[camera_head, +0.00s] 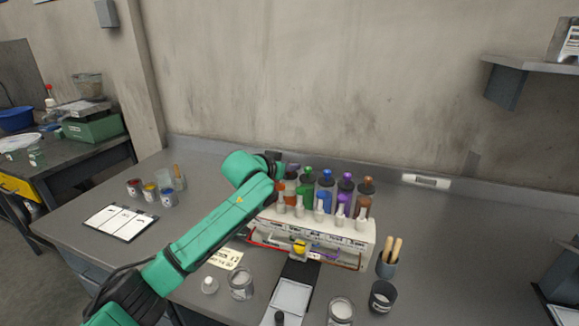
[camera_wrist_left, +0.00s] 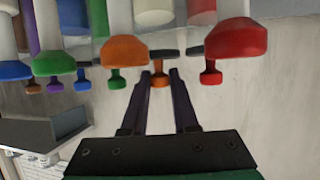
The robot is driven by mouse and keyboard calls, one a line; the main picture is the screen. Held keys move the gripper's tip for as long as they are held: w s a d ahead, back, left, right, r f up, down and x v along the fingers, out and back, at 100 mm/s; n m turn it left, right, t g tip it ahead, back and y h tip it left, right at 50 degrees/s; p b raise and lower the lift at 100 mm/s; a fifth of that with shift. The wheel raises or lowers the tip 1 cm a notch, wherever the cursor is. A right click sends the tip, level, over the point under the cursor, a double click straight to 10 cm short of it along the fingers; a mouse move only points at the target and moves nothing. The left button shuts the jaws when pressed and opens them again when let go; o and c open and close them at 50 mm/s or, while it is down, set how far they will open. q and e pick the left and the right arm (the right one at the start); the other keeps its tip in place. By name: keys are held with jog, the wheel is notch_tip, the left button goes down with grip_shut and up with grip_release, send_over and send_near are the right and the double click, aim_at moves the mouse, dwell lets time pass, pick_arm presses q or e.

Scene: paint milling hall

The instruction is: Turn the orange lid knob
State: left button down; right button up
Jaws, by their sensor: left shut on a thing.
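A white dispenser rack (camera_head: 345,235) on the grey bench holds a row of clear canisters with coloured lids. The orange lid (camera_head: 291,175) is near the left end of the row, and an orange lid (camera_wrist_left: 122,48) also shows in the left wrist view, between a red and a green one. My left gripper (camera_head: 279,168) is above that end of the row. In the left wrist view, my left gripper (camera_wrist_left: 160,78) has its two fingertips shut on the small orange lid knob (camera_wrist_left: 159,79). The leftmost canister is largely hidden behind my left arm. My right gripper is not in view.
Green (camera_head: 307,172), blue (camera_head: 326,174) and purple (camera_head: 346,177) lids stand close to the right. A red knob (camera_wrist_left: 210,77) is near the fingers. Glass jars (camera_head: 241,284), a dark cup (camera_head: 382,297) and a clipboard (camera_head: 121,221) lie around; the right bench is largely clear.

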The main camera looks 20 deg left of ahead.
pick_arm(q)
jog(key=n+y, duration=0.2)
jog(key=n+y+b, duration=0.1)
jog(key=n+y, duration=0.1)
jog(key=y, duration=0.1)
jog(key=shift+d+f+n, duration=0.15)
jog(key=shift+n, duration=0.15)
jog(key=n+g+y+b, duration=0.1)
jog(key=n+y, duration=0.1)
jog(key=y, duration=0.1)
jog(key=n+y+b, duration=0.1)
jog(key=n+y, duration=0.1)
jog(key=shift+n+g+y, duration=0.4)
jog(key=c, duration=0.7)
grip_release()
jog(key=shift+r, duration=0.2)
